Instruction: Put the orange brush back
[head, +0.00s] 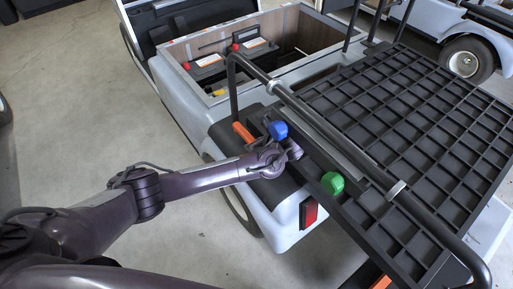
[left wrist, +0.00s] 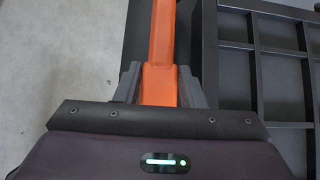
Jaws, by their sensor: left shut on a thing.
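The orange brush (left wrist: 163,38) shows in the left wrist view as a long orange handle running up between my left gripper's fingers (left wrist: 159,76). The fingers are shut on its handle. In the head view, a short orange piece (head: 243,132) shows beside my left gripper, at the rear edge of the cart; the rest is hidden. My left arm reaches in from the left, its wrist just below a blue knob (head: 278,130). The brush's bristles cannot be made out. My right gripper is not in view.
A black grid panel (head: 415,110) lies at the right, with a black rail (head: 330,128) along its edge. A green knob (head: 333,183) sits below the blue one. An open bay with batteries (head: 217,66) lies behind. Grey floor at left is clear.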

